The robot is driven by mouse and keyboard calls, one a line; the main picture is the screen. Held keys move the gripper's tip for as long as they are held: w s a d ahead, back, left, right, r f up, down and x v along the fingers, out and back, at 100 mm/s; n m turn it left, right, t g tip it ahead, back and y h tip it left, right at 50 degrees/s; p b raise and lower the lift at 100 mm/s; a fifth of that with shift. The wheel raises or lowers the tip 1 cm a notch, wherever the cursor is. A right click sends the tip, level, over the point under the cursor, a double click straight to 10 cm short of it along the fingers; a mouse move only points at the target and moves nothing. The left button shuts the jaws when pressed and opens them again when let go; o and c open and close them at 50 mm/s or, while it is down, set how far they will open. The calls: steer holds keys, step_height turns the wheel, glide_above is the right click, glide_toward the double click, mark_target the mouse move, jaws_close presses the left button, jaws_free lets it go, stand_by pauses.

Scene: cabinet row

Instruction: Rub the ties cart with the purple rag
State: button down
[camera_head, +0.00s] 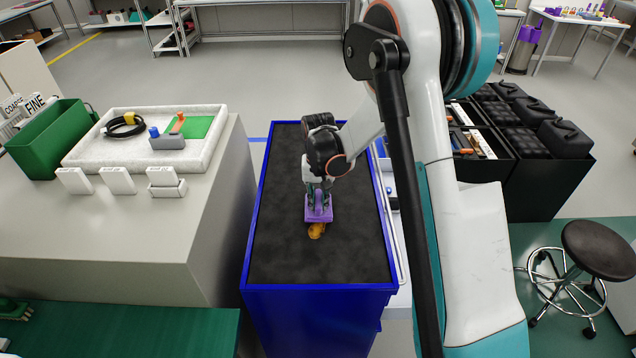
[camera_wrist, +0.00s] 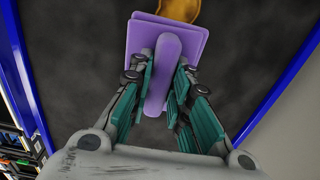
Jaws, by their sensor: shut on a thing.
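The purple rag (camera_head: 319,212) is a flat square pad with a raised rounded grip. My gripper (camera_head: 318,190) is shut on that grip from above. In the wrist view the rag (camera_wrist: 160,35) lies between the teal fingers of my gripper (camera_wrist: 160,95). The cart is a blue cabinet (camera_head: 320,310) with a dark, smudged top (camera_head: 285,245). The rag is over the middle of this top; whether it touches the surface I cannot tell. An orange-yellow patch or object (camera_head: 316,231) lies on the top at the rag's near edge, partly hidden by it.
A grey counter (camera_head: 180,230) on the left holds a white tray (camera_head: 95,160), a green bin (camera_head: 55,140) and white blocks. Black containers (camera_head: 515,125) stand to the right. A stool (camera_head: 597,250) is at the lower right. The cart's top around the rag is otherwise clear.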

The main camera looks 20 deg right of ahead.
mark_target(318, 199)
steer(key=shift+s+r, duration=0.2)
steer(key=shift+r, duration=0.5)
steer(key=shift+w+r+p, duration=0.2)
steer(key=shift+r+p, duration=0.4)
steer(key=shift+s+r+p, duration=0.1)
steer(key=shift+r+p, duration=0.75)
steer(key=shift+r, duration=0.9)
steer(key=shift+f, duration=0.1)
